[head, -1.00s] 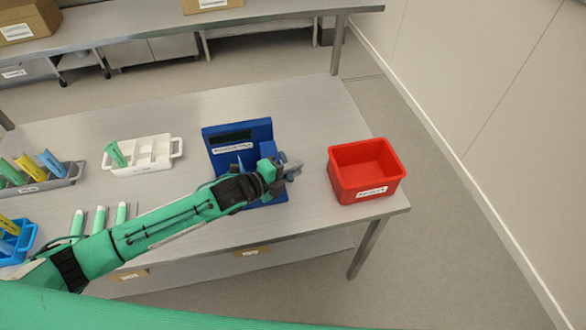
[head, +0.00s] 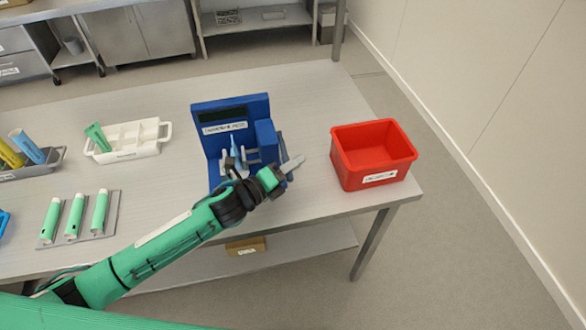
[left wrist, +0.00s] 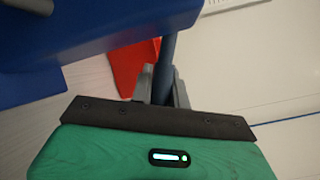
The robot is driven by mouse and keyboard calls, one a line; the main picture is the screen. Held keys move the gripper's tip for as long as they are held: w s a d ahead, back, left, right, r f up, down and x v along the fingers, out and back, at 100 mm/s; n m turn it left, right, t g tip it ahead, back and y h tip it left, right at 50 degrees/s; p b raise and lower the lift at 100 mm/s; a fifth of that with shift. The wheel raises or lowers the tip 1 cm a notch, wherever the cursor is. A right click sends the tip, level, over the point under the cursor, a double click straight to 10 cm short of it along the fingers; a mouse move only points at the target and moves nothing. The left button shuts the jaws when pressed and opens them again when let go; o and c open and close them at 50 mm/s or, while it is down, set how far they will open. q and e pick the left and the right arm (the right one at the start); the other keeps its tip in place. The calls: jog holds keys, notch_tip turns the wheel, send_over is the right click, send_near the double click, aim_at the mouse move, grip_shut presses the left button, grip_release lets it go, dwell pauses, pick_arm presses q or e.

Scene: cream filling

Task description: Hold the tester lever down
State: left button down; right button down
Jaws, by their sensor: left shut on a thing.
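The blue tester (head: 223,115) stands on the table, with a dark display and a white label on its upright back panel. A light blue pointed item (head: 235,146) stands in its middle, partly hidden by my arm. My left gripper (head: 291,164) is at the tester's right side, low beside its blue side block (head: 266,141). In the left wrist view, a dark rod-like lever (left wrist: 168,62) runs down between the grey fingers of the left gripper (left wrist: 165,88), which are shut on it. The lever's lower end is hidden. My right gripper is not in view.
A red bin (head: 372,178) stands right of the tester near the table edge. A white compartment tray (head: 128,155) with a green tube is at the left. Several green-and-white tubes lie on a grey mat (head: 100,232). A grey rack (head: 45,168) is further left.

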pick_arm(q)
jog(key=shift+f+m+b, duration=0.3)
jog(key=shift+f+b, duration=0.05)
jog(key=shift+b, duration=0.05)
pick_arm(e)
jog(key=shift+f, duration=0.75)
pick_arm(q)
jog(key=c, duration=1.3)
grip_release()
jog(key=shift+c, duration=0.2)
jog(key=shift+a, duration=0.1)
